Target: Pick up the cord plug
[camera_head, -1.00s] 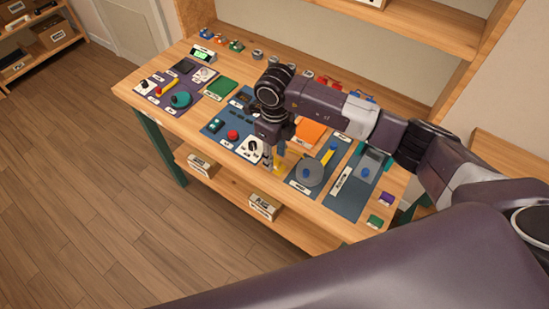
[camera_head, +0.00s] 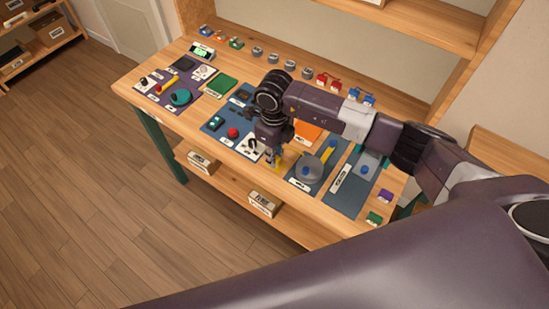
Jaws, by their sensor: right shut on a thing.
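My right gripper (camera_head: 273,160) points down over the front middle of the wooden table (camera_head: 165,113), at the front edge of the blue panels. Its fingers are small and partly covered by the wrist. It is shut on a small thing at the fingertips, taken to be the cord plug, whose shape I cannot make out. A yellow patch shows right beside the fingertips. I cannot tell whether the held thing touches the table. My left gripper is not in view.
Left of the gripper are a white dial plate (camera_head: 248,147) and a red button (camera_head: 232,132). Small parts line the back edge.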

